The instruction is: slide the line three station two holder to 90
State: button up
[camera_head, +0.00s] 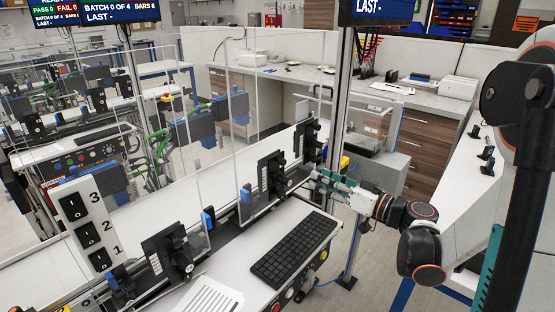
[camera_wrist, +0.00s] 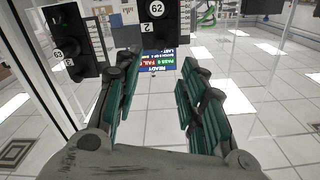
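My gripper (camera_head: 320,182) is at the right end of the rail in the head view, just right of two upright black holders (camera_head: 271,175) (camera_head: 308,145). In the wrist view my gripper (camera_wrist: 157,75) has its two teal fingers spread, with an empty gap between them. A black holder (camera_wrist: 165,28) marked 62 with a 2 below stands beyond and above the fingers. I cannot tell contact. A third holder (camera_head: 170,252) is lower left in the head view.
A black keyboard (camera_head: 294,249) lies on the white bench in front of the rail. Clear panels (camera_head: 262,125) stand behind and between the holders. A switch box (camera_head: 84,222) marked 1, 2, 3 is at the left. A grey counter (camera_head: 400,92) is behind.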

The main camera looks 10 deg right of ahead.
aim_at(285, 164)
jog(key=b+x, duration=0.2)
jog(key=x, duration=1.1)
jog(key=shift+w+a+b, duration=0.15)
jog(key=shift+a+b, duration=0.05)
jog(key=shift+b, duration=0.2)
grip_shut()
